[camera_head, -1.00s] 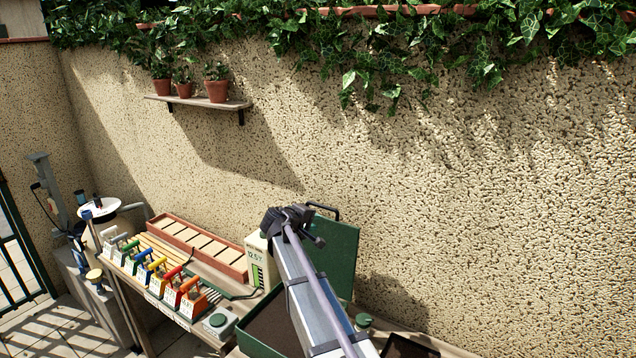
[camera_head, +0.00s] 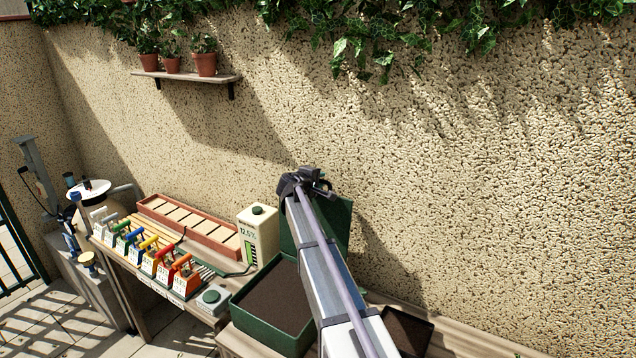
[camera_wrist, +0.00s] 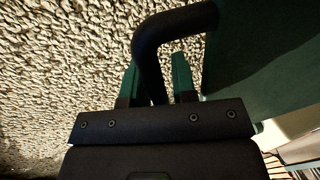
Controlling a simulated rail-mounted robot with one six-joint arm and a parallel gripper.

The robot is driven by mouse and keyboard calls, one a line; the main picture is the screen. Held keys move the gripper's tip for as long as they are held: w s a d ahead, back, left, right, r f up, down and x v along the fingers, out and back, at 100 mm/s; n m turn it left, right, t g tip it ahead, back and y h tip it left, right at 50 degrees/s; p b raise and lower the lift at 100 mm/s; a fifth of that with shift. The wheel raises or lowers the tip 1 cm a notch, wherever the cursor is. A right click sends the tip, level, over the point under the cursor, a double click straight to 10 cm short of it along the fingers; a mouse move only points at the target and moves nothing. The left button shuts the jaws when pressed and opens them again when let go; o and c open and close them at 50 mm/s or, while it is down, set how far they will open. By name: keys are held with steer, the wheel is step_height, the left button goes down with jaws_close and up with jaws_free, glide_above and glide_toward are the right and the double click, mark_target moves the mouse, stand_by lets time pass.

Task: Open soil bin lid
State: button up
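The soil bin (camera_head: 262,332) is a green box of dark soil on the bench in the head view. Its green lid (camera_head: 338,220) stands raised at the back, near the wall, with the bin's mouth uncovered. In the wrist view the lid (camera_wrist: 265,55) fills the upper right, and its black curved handle (camera_wrist: 172,25) reaches down to my fingers. My gripper (camera_head: 315,183) is at the lid's top edge. In the wrist view its green fingers (camera_wrist: 157,80) are apart, with the handle's end at or between them. Contact is unclear. My arm hides part of the bin and lid.
A white bottle (camera_head: 259,240) stands left of the lid. Coloured-handled tools (camera_head: 160,262) and a terracotta tray (camera_head: 190,228) lie farther left. A dark tray (camera_head: 408,328) sits right of the bin. The pebbled wall (camera_head: 480,180) rises close behind.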

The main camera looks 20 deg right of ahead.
steer(key=shift+c, duration=0.4)
jaws_close()
steer(key=shift+b+x, duration=0.35)
steer(key=shift+x, duration=1.15)
steer(key=shift+r, duration=0.2)
